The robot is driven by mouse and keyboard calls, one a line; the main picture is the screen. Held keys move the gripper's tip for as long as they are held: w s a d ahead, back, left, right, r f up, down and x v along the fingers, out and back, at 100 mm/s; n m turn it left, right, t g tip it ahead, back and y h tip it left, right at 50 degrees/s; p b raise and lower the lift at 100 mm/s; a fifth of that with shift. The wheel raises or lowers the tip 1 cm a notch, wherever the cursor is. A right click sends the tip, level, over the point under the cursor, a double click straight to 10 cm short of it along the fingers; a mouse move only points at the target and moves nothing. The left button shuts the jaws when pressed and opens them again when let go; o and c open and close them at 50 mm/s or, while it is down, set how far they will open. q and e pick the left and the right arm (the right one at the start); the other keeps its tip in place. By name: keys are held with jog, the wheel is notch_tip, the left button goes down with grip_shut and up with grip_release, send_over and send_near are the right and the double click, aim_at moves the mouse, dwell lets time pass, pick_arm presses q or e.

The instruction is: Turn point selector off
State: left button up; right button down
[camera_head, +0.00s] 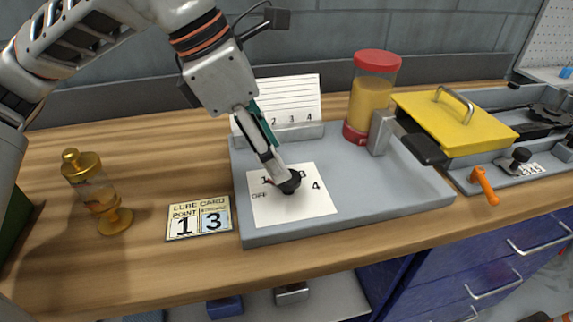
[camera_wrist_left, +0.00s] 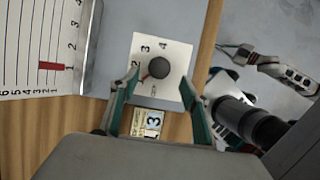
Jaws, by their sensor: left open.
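The point selector is a dark round knob (camera_head: 290,184) on a white plate (camera_head: 300,210) marked OFF, 1, 2, 3 and 4. The knob also shows in the left wrist view (camera_wrist_left: 158,68), where its red pointer aims toward the lower left, near the 1 side; the exact mark is partly hidden. My left gripper (camera_head: 284,178) reaches down at the knob. In the left wrist view its fingers (camera_wrist_left: 163,92) are open and spread, with the knob between and beyond them; contact cannot be told. My right gripper (camera_wrist_left: 230,48) appears at the right of the wrist view, its opening unclear.
The plate lies on a grey tray (camera_head: 385,205). A striped scale (camera_head: 290,100), red-lidded jar (camera_head: 371,95) and yellow-lidded box (camera_head: 455,122) stand behind and right.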

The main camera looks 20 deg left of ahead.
aim_at(288, 184)
pick_arm(q)
jog(key=x, duration=0.4)
jog(key=shift+f+b, duration=0.15)
jog(key=shift+b, duration=0.2)
jog(key=shift+w+d+f, duration=0.1)
jog(key=shift+w+f, duration=0.05)
jog(key=shift+f, duration=0.15)
pick_arm(e)
jog(key=shift+w+a+r, duration=0.1)
jog(key=shift+w+r, duration=0.3)
jog(key=shift+w, duration=0.35)
pick_arm(q)
jog(key=c, duration=1.1)
pick_arm(e)
jog(key=shift+s+f, duration=0.1)
jog(key=shift+s, duration=0.1)
